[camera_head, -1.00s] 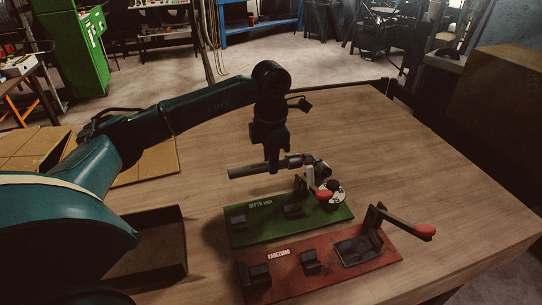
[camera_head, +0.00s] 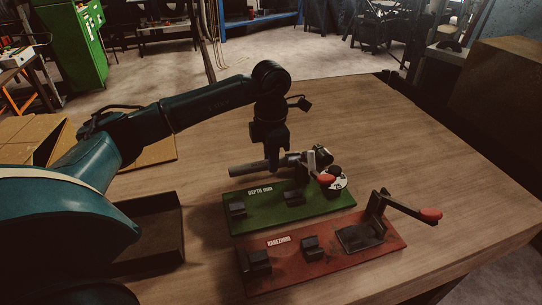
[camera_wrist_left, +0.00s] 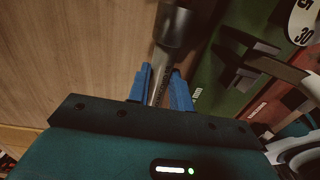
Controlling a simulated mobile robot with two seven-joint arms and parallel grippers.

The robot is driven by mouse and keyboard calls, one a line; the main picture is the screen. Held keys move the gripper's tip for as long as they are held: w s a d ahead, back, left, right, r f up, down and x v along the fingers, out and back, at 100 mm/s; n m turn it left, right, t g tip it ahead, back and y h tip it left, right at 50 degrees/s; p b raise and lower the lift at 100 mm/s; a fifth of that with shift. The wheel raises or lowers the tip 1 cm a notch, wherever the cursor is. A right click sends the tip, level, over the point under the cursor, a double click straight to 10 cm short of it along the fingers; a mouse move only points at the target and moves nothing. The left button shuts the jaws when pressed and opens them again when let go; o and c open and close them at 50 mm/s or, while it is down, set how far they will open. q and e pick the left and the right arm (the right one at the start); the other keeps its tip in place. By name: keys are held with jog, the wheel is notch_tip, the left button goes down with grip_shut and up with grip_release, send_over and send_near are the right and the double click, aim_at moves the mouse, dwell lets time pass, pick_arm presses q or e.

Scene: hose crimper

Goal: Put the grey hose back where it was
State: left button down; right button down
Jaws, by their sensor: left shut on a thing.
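My left gripper (camera_head: 273,168) is shut on the grey hose (camera_head: 243,170), which it holds roughly level at the far edge of the green fixture (camera_head: 335,206) in the head view. Whether the hose touches anything below it I cannot tell. In the left wrist view the blue fingertips (camera_wrist_left: 160,88) of my left gripper close around the hose's thin part, and a wider dark end (camera_wrist_left: 175,26) points away. The hose's right part lies behind the gripper and near the green fixture's lever. My right gripper is not in view.
A red fixture (camera_head: 285,281) with blocks and a red-tipped lever (camera_head: 430,214) stands nearer me. A dark open tray (camera_head: 180,225) lies to the left. Cardboard (camera_head: 150,155) lies behind the arm. The table (camera_head: 420,150) is clear at the right and back.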

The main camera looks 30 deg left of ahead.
pick_arm(q)
jog(key=shift+f+b, duration=0.3)
jog(key=shift+f, duration=0.05)
dwell(0.6)
jog(key=c, duration=0.7)
grip_release()
jog(key=o, duration=0.3)
jog(key=shift+f, duration=0.1)
jog(key=shift+s+d, duration=0.1)
jog(key=shift+d, duration=0.05)
jog(key=shift+c, duration=0.3)
